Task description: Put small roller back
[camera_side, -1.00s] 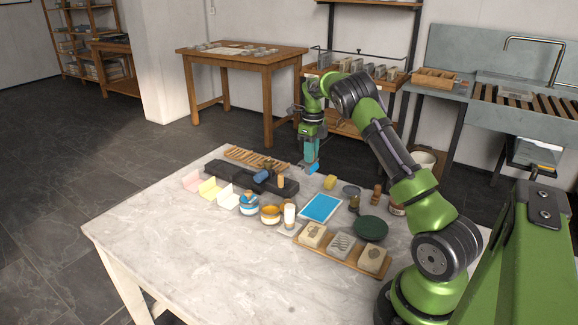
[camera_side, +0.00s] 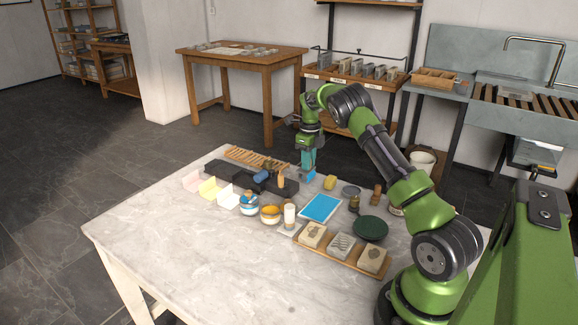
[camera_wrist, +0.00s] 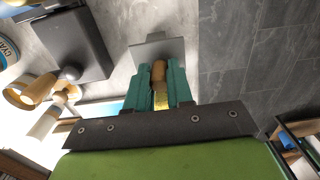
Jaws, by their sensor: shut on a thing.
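My gripper (camera_side: 308,168) is over the far edge of the marble table, right of the dark stand. In the wrist view its teal fingers (camera_wrist: 158,88) are shut on a brown wooden handle. I take the held thing to be the small roller (camera_wrist: 158,50); its end shows as a flat grey shape there. Another blue roller (camera_side: 262,176) rests on the long dark stand (camera_side: 239,178), which is also in the wrist view (camera_wrist: 75,45).
A slatted wooden rack (camera_side: 252,158) lies behind the stand. The table's front left is clear.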

